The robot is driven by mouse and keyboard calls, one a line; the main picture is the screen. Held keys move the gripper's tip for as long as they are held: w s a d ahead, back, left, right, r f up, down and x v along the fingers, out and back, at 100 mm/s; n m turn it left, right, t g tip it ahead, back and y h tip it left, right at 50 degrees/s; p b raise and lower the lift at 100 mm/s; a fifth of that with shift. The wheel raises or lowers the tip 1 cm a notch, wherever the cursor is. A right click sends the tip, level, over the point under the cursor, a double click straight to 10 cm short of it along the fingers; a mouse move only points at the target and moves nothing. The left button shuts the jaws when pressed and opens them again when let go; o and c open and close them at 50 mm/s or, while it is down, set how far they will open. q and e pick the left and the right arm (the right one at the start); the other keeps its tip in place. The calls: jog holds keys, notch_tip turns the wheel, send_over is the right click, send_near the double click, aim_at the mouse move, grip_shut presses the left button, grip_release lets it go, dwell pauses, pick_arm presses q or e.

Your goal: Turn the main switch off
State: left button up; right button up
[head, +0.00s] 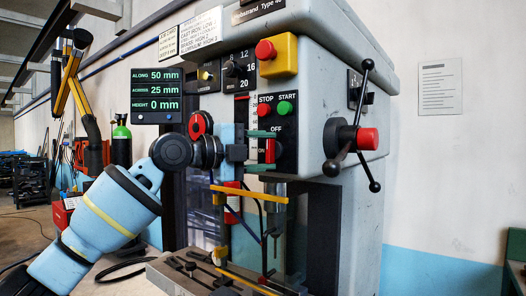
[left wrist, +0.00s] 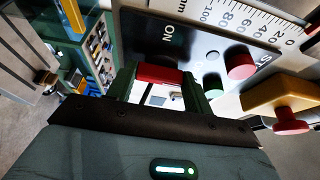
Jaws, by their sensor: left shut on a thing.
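The main switch is a red handle (head: 270,151) on the black panel of the grey drilling machine, with OFF lettered above it and ON at its left. My left gripper (head: 262,151) comes in from the left, with one green finger above the handle and one below. It is shut on the handle. In the left wrist view the red handle (left wrist: 160,75) spans between the two green fingers (left wrist: 160,88), near the ON lettering. The fingers cover part of the switch, so I cannot tell its exact angle. My right gripper is not in view.
Red STOP (head: 265,110) and green START (head: 285,108) buttons sit just above the switch. A yellow box with a red button (head: 278,54) is higher up. A three-armed feed lever (head: 352,138) sticks out at the right. A yellow bar (head: 248,193) lies below the gripper.

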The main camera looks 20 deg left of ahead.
pick_arm(q)
jog(key=o, duration=1)
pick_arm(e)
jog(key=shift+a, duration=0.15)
pick_arm(q)
jog(key=shift+a, duration=0.1)
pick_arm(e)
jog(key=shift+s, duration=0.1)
pick_arm(q)
jog(key=b+v, duration=0.1)
jog(key=v, duration=0.6)
jog(key=shift+s+a, duration=0.15)
jog(key=shift+s, duration=0.15)
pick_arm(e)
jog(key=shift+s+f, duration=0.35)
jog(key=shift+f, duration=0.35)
